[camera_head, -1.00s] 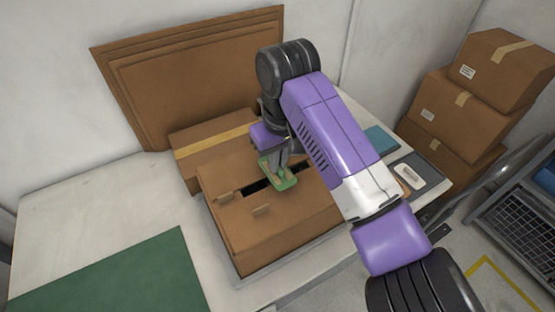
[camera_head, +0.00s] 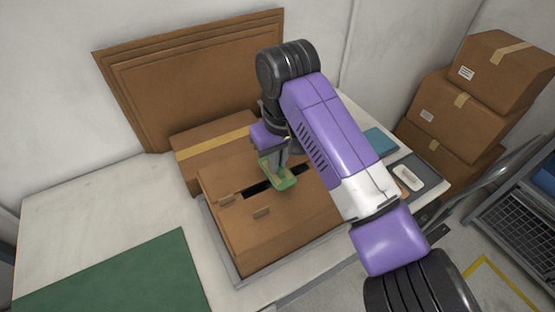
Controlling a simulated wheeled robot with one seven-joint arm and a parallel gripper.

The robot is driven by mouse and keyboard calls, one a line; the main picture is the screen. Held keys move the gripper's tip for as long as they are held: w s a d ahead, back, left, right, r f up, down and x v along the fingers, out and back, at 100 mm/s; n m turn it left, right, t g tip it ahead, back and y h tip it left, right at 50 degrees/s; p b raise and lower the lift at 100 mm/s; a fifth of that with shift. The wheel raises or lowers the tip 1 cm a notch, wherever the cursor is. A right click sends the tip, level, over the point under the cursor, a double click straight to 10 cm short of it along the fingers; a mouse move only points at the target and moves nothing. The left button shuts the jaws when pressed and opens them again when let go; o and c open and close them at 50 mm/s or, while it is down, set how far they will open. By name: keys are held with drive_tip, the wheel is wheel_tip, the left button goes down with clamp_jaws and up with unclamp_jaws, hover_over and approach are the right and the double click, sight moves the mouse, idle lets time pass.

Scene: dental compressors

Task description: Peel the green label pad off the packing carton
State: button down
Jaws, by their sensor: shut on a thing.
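The packing carton (camera_head: 285,222) stands on a shallow grey tray on the white table, with a dark slot across its top and small cardboard tabs beside it. The green label pad (camera_head: 284,184) is at the slot's right end, over the carton's top. My gripper (camera_head: 281,176) reaches down from above and is shut on the green pad. The pad looks slightly tilted; whether any of it still touches the carton I cannot tell. My gripper and wrist hide part of the pad and the carton's far side.
A taped carton (camera_head: 205,153) stands just behind, with flat cardboard sheets (camera_head: 200,75) against the wall. A green mat (camera_head: 120,277) lies front left. A grey tray with a white item (camera_head: 407,177) and a blue pad (camera_head: 381,140) lie right. Stacked boxes (camera_head: 462,125) stand at the right.

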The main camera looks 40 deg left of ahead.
wheel_tip(320, 180, up, 6)
drive_tip(key=p, duration=0.6)
idle(0.4)
